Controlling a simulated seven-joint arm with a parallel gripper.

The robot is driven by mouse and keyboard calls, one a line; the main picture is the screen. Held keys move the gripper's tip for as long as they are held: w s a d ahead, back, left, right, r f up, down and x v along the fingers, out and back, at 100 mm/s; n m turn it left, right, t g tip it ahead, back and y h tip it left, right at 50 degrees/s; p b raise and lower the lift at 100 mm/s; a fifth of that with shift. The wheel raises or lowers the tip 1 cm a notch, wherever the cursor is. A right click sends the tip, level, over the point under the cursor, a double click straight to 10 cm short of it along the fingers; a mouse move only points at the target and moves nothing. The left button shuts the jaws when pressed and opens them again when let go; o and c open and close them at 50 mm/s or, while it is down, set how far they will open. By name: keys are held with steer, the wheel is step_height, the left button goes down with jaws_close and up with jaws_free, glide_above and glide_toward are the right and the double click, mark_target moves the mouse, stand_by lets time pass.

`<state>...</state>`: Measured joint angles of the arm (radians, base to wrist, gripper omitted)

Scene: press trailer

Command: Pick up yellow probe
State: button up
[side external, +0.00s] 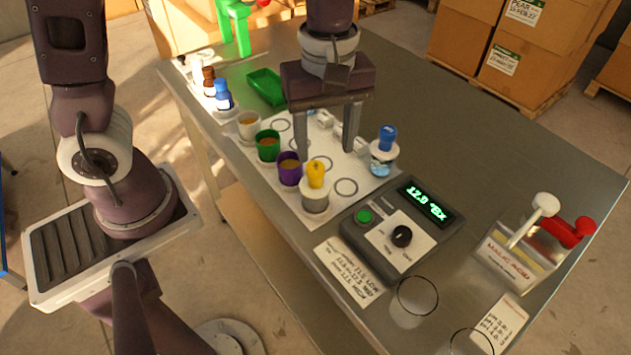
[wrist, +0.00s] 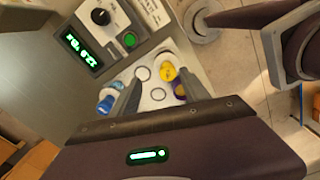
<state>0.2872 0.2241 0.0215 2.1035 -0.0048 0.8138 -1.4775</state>
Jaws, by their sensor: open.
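The yellow probe (side external: 316,174) stands upright in a small pale cup near the front corner of the white mat (side external: 345,205). In the wrist view the yellow probe (wrist: 169,73) shows beyond my fingers, between them and nearer the right one. My gripper (side external: 328,150) is open and empty, pointing down above the mat. In the side view it is behind the yellow probe, its fingers apart from it. In the wrist view my gripper (wrist: 160,92) shows its two fingers spread wide.
A purple cup (side external: 289,170) and green cup (side external: 267,147) stand left of the probe. A blue-topped probe (side external: 387,138) stands at right. A meter (side external: 402,225) with a lit display sits in front. Glass beakers (side external: 413,300) stand near the table edge.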

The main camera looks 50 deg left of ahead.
mark_target(315, 166)
steer(key=n, duration=0.1)
steer(key=a+n, duration=0.1)
steer(key=n, duration=0.1)
steer(key=shift+s+a+f+n, duration=0.1)
steer(key=shift+s+n, duration=0.2)
steer(key=shift+s, duration=0.1)
step_height(315, 166, down, 7)
jaws_close()
